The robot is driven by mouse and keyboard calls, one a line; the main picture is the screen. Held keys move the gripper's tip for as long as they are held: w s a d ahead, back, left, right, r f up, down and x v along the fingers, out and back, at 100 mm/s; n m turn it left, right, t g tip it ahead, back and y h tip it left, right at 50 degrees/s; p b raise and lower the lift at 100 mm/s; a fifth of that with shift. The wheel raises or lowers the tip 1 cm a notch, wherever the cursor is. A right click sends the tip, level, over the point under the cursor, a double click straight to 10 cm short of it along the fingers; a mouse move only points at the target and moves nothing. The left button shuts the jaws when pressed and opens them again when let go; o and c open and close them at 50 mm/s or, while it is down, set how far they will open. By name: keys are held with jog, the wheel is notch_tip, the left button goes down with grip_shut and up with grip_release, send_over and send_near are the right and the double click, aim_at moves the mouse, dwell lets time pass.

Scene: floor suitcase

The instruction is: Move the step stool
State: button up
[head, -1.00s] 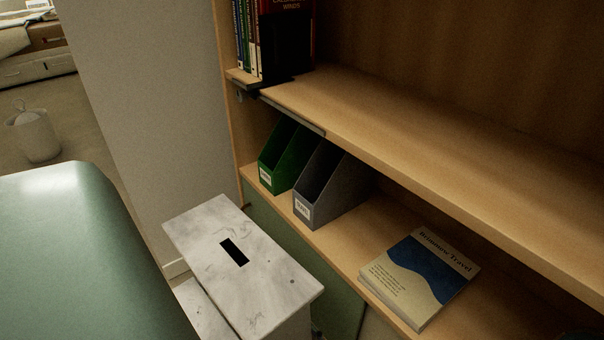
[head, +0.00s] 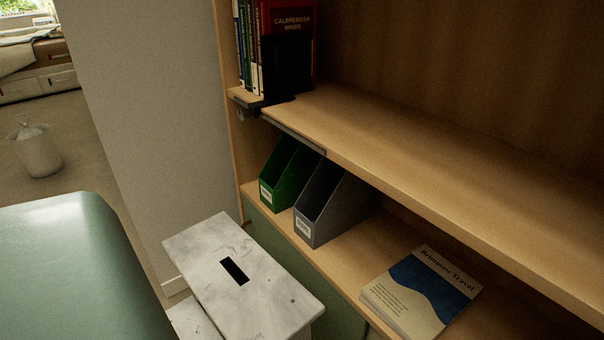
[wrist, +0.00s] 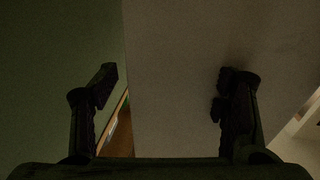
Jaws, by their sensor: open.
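The step stool (head: 262,292) stands at the lower middle of the head view, close in front of the bookcase. It has a pale, marble-patterned top with a dark hand slot in it, and a lower step (head: 190,318) shows at its left. Its legs and base are mostly out of frame. My gripper (wrist: 165,88) shows only in the wrist view, with its two dark fingers wide apart and nothing between them. The stool cannot be made out in the wrist view.
The bookcase (head: 420,170) fills the right, holding a green file holder (head: 288,172), a grey one (head: 330,205), a travel book (head: 422,290) and upright books (head: 285,45). A rounded green surface (head: 75,265) is at lower left. A pale bin (head: 37,150) stands farther back.

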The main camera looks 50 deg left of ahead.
jog(key=s+d, duration=0.2)
jog(key=d, duration=0.9)
jog(key=shift+d, duration=0.1)
jog(key=shift+c, duration=0.3)
